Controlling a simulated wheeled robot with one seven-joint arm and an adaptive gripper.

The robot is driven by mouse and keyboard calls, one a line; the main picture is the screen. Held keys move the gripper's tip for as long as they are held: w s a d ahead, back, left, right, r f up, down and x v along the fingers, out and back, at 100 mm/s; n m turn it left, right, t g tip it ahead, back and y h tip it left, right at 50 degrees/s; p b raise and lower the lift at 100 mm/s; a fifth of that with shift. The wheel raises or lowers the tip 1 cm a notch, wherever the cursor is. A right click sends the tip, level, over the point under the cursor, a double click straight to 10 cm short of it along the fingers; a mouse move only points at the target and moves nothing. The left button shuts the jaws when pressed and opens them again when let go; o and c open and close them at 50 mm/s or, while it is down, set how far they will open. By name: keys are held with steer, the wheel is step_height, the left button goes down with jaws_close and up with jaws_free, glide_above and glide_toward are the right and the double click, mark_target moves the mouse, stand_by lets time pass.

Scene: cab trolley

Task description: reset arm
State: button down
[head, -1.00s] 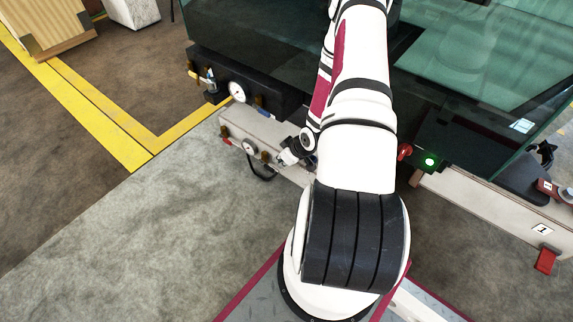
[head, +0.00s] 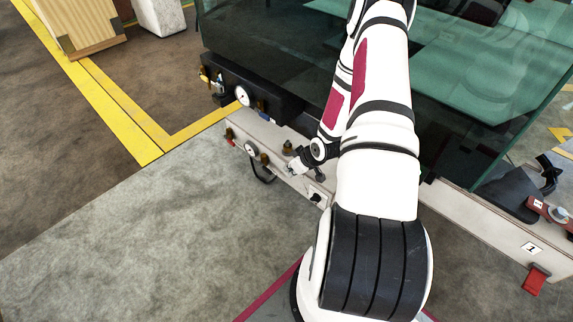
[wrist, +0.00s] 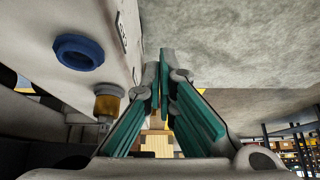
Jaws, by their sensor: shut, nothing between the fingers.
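My gripper (wrist: 161,78) shows in the wrist view with its teal-padded fingers converged at the tips and nothing between them. A pale beam fills the left of that view, with a blue ring (wrist: 79,52) and an amber fitting (wrist: 108,103) on it. The beam is to the left of my fingers, close by. In the head view my white arm reaches from bottom right up to the dark glass-sided cab and bends down. My wrist end is small there, just above or beside the pale beam (head: 245,127); I cannot tell whether it touches.
Gauges (head: 242,96) and brass fittings line the dark block and the beam. At right, a pale rail carries a label (head: 531,248) and a red clip (head: 535,280). A wooden box (head: 85,30) stands top left. The grey floor at left is clear.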

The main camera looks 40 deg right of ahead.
step_height(320, 180, up, 16)
steer(key=w+a+g+h, duration=0.1)
steer(key=w+g+h, duration=0.1)
steer(key=g, duration=0.1)
steer(key=s+a+r+g, duration=0.15)
steer(key=a+r, duration=0.25)
steer(key=r, duration=0.4)
steer(key=s+a+r, duration=0.3)
steer(key=a+r, duration=0.1)
steer(key=r, duration=0.3)
steer(key=s+a+r+g+y, duration=0.1)
steer(key=s+a+r, duration=0.45)
steer(key=s, duration=0.35)
steer(key=s+a+r+m, duration=0.1)
steer(key=s+a+r, duration=0.3)
steer(key=s+a, duration=0.35)
steer(key=s+a+r+g+y, duration=0.1)
steer(key=s+a+r, duration=0.4)
steer(key=s, duration=0.5)
step_height(320, 180, up, 32)
steer(key=t+p, duration=0.4)
steer(key=p, duration=2.6)
steer(key=shift+w+d+f, duration=0.15)
steer(key=shift+w, duration=0.1)
